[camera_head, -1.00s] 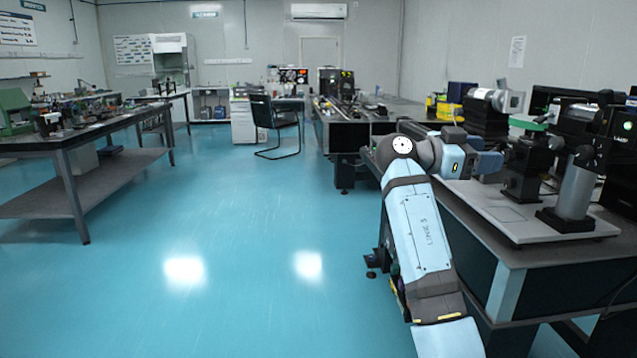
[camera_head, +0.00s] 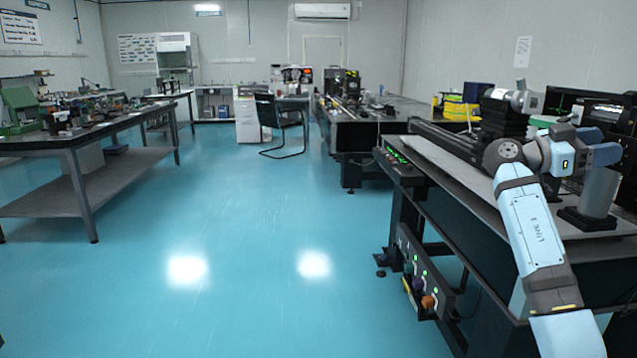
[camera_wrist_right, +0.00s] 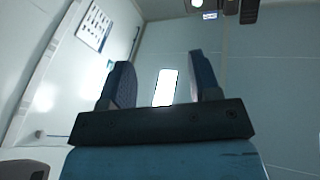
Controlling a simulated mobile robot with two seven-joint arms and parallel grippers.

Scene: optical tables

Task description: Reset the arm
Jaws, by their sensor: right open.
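My right arm rises from the lower right of the head view, its pale blue link in front of the right-hand optical table (camera_head: 440,240). My right gripper (camera_head: 600,145) is at the right, in front of the equipment on that table, with its blue fingers pointing right. In the right wrist view my right gripper (camera_wrist_right: 162,82) has its two fingers well apart, with nothing between them but a bright panel far behind. My left gripper is in neither view.
A grey metal cylinder (camera_head: 598,192) on a black base stands on the right table, close behind my arm. A long workbench (camera_head: 60,143) stands at the left, a black chair (camera_head: 280,125) farther back. The blue floor (camera_head: 220,220) between is clear.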

